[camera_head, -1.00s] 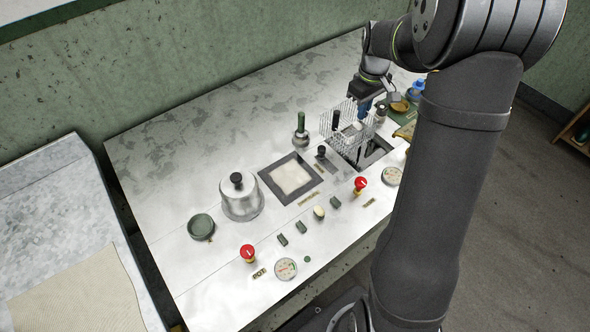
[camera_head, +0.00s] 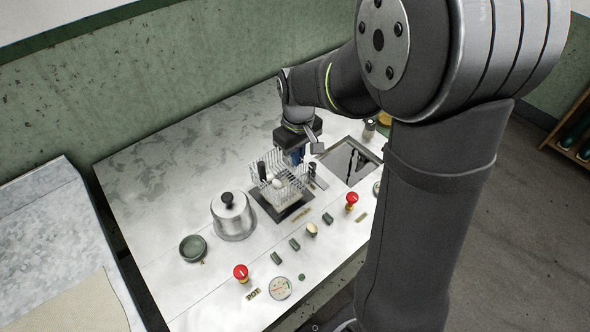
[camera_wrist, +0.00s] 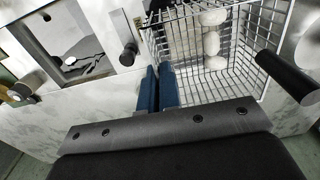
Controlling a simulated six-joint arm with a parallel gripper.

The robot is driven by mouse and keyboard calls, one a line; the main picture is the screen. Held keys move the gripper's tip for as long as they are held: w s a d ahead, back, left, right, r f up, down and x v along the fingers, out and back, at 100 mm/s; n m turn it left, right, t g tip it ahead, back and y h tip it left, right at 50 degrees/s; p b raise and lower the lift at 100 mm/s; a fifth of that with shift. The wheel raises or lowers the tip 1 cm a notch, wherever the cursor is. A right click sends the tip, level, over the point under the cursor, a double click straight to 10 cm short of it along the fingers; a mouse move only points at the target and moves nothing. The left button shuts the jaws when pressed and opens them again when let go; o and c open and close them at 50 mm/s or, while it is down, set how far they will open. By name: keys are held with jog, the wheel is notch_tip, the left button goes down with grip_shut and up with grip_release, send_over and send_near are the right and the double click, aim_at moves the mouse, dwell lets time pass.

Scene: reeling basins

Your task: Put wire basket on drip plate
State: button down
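The wire basket (camera_head: 262,172) is an open box of pale wire with a dark grip; it holds white oval pieces, which also show inside the basket in the wrist view (camera_wrist: 245,72). It is over the drip plate (camera_head: 295,211), a dark square frame with a cream middle, partly hidden behind the basket. I cannot tell whether they touch. My gripper (camera_head: 297,157) is at the basket's far right side. In the wrist view its blue fingers (camera_wrist: 158,88) are close together at the basket's wire wall, shut on the basket.
A lidded metal pot (camera_head: 232,218) stands left of the plate, with a dark green dish (camera_head: 193,248) beyond. A rectangular basin opening (camera_head: 350,161) lies to the right. Red buttons (camera_head: 351,199), (camera_head: 241,272) and small switches line the front. The back left of the table is clear.

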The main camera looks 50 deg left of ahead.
aim_at(298, 172)
jog(key=shift+f, duration=2.15)
jog(key=shift+f, duration=0.15)
jog(key=c, duration=1.7)
grip_release()
notch_tip(298, 172, up, 12)
jog(key=shift+r, duration=0.2)
